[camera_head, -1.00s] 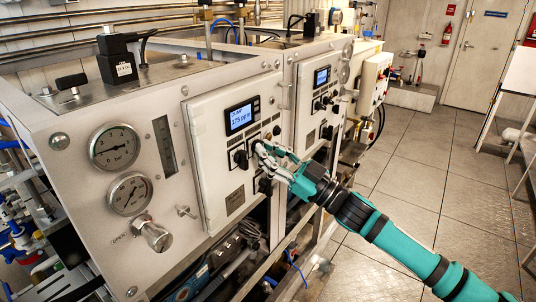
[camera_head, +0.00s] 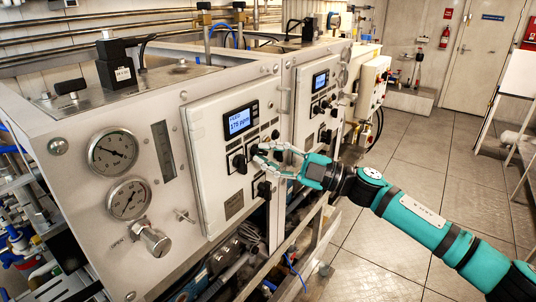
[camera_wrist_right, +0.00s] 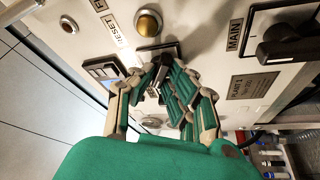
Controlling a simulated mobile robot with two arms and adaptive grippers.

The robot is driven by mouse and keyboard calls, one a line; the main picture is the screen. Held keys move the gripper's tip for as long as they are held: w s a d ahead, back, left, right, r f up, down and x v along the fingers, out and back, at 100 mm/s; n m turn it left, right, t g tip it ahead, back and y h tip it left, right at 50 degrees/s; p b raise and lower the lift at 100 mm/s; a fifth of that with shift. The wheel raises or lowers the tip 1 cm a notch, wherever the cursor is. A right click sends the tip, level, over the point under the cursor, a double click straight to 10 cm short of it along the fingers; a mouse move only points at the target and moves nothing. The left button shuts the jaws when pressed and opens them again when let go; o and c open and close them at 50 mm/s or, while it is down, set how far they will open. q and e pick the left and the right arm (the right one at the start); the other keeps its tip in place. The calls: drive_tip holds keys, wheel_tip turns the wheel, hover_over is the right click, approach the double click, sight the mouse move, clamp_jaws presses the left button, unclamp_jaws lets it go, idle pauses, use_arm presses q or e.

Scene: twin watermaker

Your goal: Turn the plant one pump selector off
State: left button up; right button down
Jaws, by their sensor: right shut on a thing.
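The plant one panel (camera_head: 215,205) is the nearer white door, with a lit display (camera_head: 239,121) reading 175 ppm. My right gripper (camera_head: 259,153) reaches in from the right to its right-hand controls. In the right wrist view the gripper (camera_wrist_right: 156,70) is shut on a small selector knob (camera_wrist_right: 152,66) in front of a dark square plate (camera_wrist_right: 160,49). The fingers hide most of the knob, so its pointing direction cannot be told. A black selector (camera_head: 239,163) sits left of the fingers, apart from them. My left gripper is not in view.
In the right wrist view, an amber reset button (camera_wrist_right: 148,22) and the black main switch (camera_wrist_right: 287,42) are close to the fingers. A second panel (camera_head: 318,105) stands farther along. Pressure gauges (camera_head: 113,152) are at the left.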

drive_tip(key=shift+n, duration=0.3)
drive_tip(key=c, duration=1.4)
unclamp_jaws()
drive_tip(key=shift+o, duration=0.2)
drive_tip(key=shift+d, duration=0.1)
drive_tip(key=v, duration=1.2)
drive_tip(key=shift+r, duration=0.2)
